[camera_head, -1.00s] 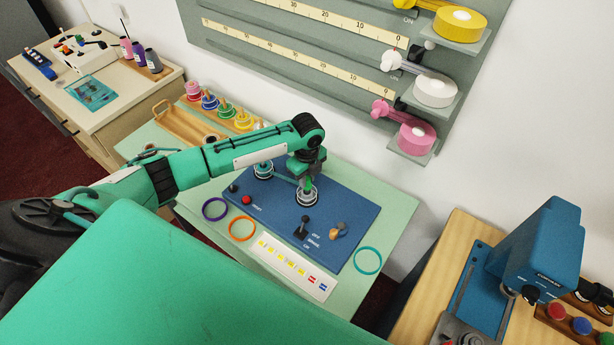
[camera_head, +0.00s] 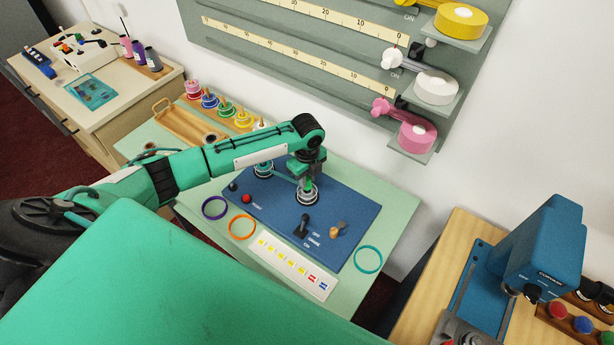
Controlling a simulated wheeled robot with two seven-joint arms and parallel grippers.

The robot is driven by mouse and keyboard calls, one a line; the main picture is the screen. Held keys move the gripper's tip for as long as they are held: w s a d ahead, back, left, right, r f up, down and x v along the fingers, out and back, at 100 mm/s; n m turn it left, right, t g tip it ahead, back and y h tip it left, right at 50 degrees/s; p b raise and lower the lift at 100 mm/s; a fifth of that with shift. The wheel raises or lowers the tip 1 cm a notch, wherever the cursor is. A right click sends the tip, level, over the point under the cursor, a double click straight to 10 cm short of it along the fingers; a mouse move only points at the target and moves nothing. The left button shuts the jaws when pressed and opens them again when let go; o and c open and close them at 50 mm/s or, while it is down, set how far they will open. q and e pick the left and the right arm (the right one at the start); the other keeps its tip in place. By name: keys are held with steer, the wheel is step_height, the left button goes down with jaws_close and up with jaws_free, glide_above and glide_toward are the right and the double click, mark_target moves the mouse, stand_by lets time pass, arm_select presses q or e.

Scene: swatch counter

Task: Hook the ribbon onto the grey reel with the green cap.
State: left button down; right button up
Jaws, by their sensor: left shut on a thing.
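My left gripper (camera_head: 306,178) points down over the right-hand grey reel (camera_head: 307,197) on the blue board (camera_head: 275,208). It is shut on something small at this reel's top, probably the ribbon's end. A thin teal ribbon (camera_head: 286,178) seems to run from the other grey reel (camera_head: 263,171), at the board's back left, towards the gripper. Both reels look upright. The gripper and wrist hide much of the right-hand reel's top, so I cannot tell its cap or whether the ribbon is hooked on it. My right gripper is not in view.
A black lever (camera_head: 302,225), an orange-brown knob (camera_head: 338,230) and a red button (camera_head: 246,198) stand on the board. Purple (camera_head: 214,207), orange (camera_head: 241,227) and teal (camera_head: 368,259) rings lie around it. A blue machine (camera_head: 542,255) stands at right.

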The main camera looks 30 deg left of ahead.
arm_select(q)
steer(key=shift+f+b, duration=0.4)
steer(key=shift+f, duration=0.55)
steer(key=c, duration=1.2)
jaws_free()
steer(key=shift+o, duration=0.2)
step_height(320, 180, up, 7)
steer(key=p, duration=0.7)
steer(key=shift+r, duration=0.1)
